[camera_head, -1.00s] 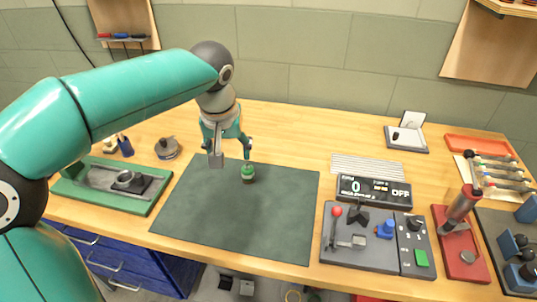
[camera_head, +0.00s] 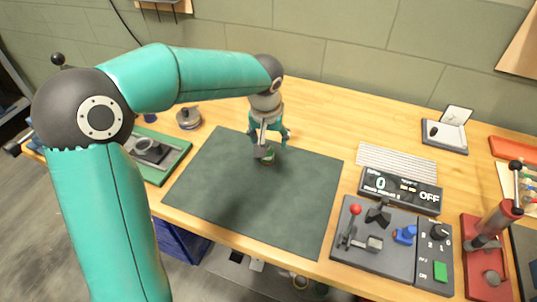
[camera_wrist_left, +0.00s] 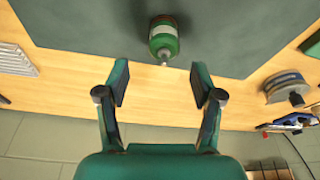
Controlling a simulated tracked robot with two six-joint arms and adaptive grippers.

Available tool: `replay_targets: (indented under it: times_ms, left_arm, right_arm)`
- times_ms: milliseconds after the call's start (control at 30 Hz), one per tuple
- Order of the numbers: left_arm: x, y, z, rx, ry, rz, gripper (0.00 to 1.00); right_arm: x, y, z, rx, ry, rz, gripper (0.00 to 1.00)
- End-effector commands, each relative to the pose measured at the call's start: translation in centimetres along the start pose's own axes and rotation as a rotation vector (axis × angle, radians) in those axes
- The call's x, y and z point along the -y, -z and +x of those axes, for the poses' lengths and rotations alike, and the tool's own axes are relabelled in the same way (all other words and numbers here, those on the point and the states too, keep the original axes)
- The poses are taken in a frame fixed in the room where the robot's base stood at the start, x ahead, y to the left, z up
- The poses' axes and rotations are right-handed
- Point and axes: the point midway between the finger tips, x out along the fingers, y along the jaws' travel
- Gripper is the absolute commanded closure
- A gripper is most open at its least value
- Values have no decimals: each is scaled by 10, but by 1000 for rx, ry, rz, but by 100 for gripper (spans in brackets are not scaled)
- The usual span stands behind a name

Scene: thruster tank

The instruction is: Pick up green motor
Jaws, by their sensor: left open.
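The green motor (camera_head: 268,158) is a small green cylinder with a pale end, standing on the dark mat (camera_head: 255,205) near its back edge. In the left wrist view the motor (camera_wrist_left: 163,40) shows its shaft pointing toward the gripper, ahead of the fingertips and apart from them. My left gripper (camera_head: 267,140) is just above the motor in the head view and partly hides it. In the wrist view its two fingers (camera_wrist_left: 159,82) are spread, with nothing between them. My right gripper is not in view.
A control panel with a red-knobbed lever (camera_head: 372,240) and a display box reading OFF (camera_head: 400,190) stand right of the mat. A green tray (camera_head: 165,160) with grey parts lies to the left, near a grey round part (camera_head: 188,118). The mat around the motor is clear.

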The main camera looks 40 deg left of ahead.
Motion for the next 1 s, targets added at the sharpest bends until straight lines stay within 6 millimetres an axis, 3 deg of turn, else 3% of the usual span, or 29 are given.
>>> replay_targets:
  times_ms: [267,533,833,1000]
  left_arm:
    - [2,-2,18,2,1,0,33]
    - [4,-5,54,2,0,0,33]
    - [4,-4,60,-1,-1,0,33]
    - [4,-4,60,-1,-1,0,60]
  right_arm:
    - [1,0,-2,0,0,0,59]
    - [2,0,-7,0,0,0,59]
    - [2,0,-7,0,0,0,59]
    - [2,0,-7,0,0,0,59]
